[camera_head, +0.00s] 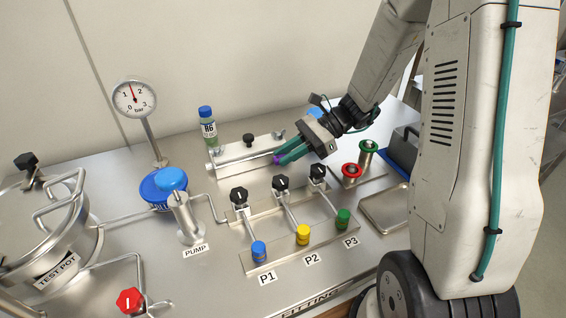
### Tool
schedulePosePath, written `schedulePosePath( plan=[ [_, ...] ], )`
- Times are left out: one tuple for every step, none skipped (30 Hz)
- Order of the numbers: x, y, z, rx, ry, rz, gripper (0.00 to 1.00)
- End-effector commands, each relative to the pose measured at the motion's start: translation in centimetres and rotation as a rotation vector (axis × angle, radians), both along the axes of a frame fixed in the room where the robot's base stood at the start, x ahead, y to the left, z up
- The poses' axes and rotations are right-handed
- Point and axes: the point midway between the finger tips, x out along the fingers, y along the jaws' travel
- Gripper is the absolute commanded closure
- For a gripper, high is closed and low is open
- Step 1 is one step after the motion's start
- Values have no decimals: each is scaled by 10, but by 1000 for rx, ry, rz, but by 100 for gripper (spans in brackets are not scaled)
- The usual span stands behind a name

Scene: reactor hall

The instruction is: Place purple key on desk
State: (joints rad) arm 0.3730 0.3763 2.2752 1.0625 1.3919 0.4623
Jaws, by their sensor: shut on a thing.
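My gripper (284,157) reaches in from the upper right with teal fingers. It is shut on the purple key (278,159), of which only a small purple part shows at the fingertips. The rest of the key is hidden by the fingers. The key is close to the front of a steel block (240,153) on the desk (225,283). I cannot tell whether the key touches the block or the desk.
Valves with black knobs (281,183) and blue, yellow and green caps stand in front of the gripper. Red (351,170) and green fittings stand to its right. A bottle (207,126), gauge (134,99), pump (183,208) and test pot (45,235) stand left. The front left-centre desk is clear.

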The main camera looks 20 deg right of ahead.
Motion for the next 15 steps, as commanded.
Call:
schedulePosePath(
  plan=[
    [0, 0, -4, 1, 2, -1, 100],
    [0, 0, -7, 0, 3, -1, 100],
    [0, -1, -11, 0, 4, -2, 100],
    [0, -1, -16, 0, 5, -2, 100],
    [-1, -1, -21, 1, 5, -2, 100],
    [0, -1, -27, 1, 6, -2, 100],
    [0, -1, -32, 2, 6, -2, 100],
    [0, -1, -36, 1, 4, -3, 100],
    [0, -1, -40, 0, 3, -3, 100],
    [0, -1, -41, 0, 3, -4, 100],
    [0, -2, -42, 0, 2, -4, 100],
    [0, -2, -42, -1, 0, -4, 100],
    [0, -2, -41, -1, -1, -4, 100],
    [0, -2, -41, -1, -1, -4, 100],
    [0, -2, -41, -1, -1, -4, 100]
  ],
)
